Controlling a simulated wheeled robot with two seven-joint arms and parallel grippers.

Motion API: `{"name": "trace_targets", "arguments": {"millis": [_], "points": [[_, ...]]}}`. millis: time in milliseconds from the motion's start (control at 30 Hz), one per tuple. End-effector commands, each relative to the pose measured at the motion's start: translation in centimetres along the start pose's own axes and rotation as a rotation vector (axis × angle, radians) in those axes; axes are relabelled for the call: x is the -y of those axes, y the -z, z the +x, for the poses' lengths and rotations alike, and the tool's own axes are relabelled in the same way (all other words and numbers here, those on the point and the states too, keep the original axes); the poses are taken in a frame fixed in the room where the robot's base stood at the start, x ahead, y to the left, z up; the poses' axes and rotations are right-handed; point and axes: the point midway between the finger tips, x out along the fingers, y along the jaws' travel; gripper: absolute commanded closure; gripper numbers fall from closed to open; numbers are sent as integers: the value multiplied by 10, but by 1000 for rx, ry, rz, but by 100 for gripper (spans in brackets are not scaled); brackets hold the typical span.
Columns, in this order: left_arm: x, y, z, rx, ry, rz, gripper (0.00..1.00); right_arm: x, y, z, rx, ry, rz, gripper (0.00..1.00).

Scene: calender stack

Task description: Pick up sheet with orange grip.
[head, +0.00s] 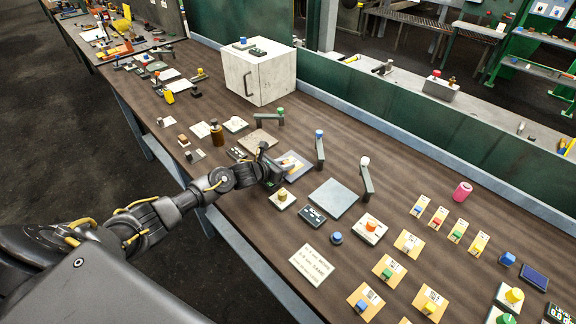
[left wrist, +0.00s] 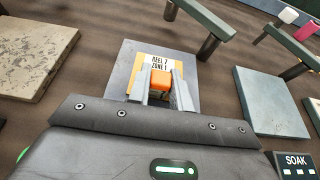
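The sheet with the orange grip (left wrist: 161,80) lies over a grey plate (left wrist: 122,62) in the left wrist view. Its white label reads "REEL 7 ZONE 1". My left gripper (left wrist: 162,92) has one finger on each side of the orange block, with no clear gap on either side, so it looks shut on it. The fingers hide much of the sheet. I cannot tell any lift off the plate. In the head view my left gripper (head: 276,176) is at the left edge of this plate (head: 297,166), and the arm hides the grip. My right gripper is not in view.
An empty blue-grey plate (head: 333,198) is to the right, with posts with arms (head: 320,150) behind. A block with a yellow knob (head: 283,198) and a dark display block (head: 312,216) are close in front. A white cabinet (head: 258,72) stands at the back.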

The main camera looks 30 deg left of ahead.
Motion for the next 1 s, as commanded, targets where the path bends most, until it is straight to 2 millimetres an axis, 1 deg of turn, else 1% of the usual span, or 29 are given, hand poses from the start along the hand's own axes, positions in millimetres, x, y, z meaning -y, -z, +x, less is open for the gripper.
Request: {"name": "trace_targets", "arguments": {"millis": [33, 133, 167, 467, 567, 667, 733, 767, 867, 1000], "points": [[0, 0, 0, 0, 0, 0, 86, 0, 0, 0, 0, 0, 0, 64], [0, 0, 0, 0, 0, 0, 99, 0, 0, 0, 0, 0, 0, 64], [0, 0, 0, 0, 0, 0, 100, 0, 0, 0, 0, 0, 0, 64], [0, -2, -1, 1, 0, 1, 100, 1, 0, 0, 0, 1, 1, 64], [-1, -8, -3, 1, 0, 2, 100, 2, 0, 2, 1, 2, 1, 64], [-1, -18, -7, 3, -1, 3, 100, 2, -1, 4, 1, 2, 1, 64], [-1, -29, -12, 3, -1, 4, 100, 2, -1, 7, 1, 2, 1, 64], [2, -31, -16, 2, 1, 5, 100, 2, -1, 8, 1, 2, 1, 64], [11, -40, -31, 2, 2, 5, 100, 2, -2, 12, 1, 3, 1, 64], [26, -58, -56, 3, 2, 7, 100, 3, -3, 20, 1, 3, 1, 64]]}}
